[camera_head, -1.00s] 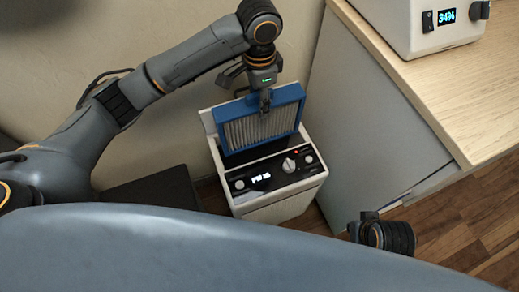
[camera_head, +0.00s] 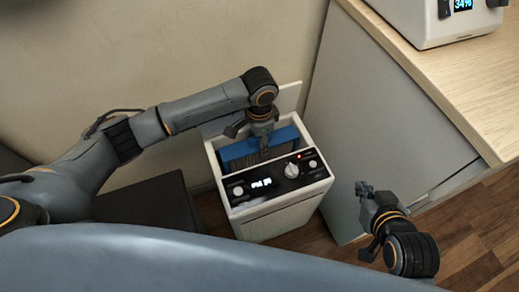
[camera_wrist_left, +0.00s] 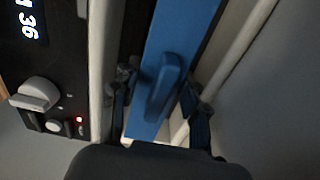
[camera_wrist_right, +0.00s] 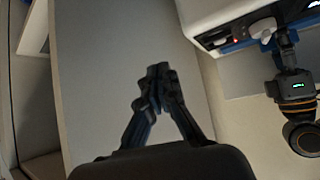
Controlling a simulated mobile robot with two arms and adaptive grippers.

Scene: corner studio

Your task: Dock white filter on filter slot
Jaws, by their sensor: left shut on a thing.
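The white filter (camera_head: 240,151) has a blue frame around pale pleats. It stands upright, mostly sunk into the filter slot (camera_head: 212,155) in the top of the white machine (camera_head: 262,222); whether it touches the bottom is hidden. My left gripper (camera_head: 264,148) is shut on the filter's blue handle, which shows in the left wrist view (camera_wrist_left: 166,88) between the two fingers. My right gripper (camera_head: 364,188) hangs empty to the right of the machine. In the right wrist view (camera_wrist_right: 156,76) its fingertips are together.
The machine's black front panel (camera_head: 270,180) has a lit display, knobs and a small red light. A wooden-topped cabinet (camera_head: 455,85) stands close on the right, carrying a white device (camera_head: 430,22). A dark box (camera_head: 150,203) lies left of the machine. The wall is close behind.

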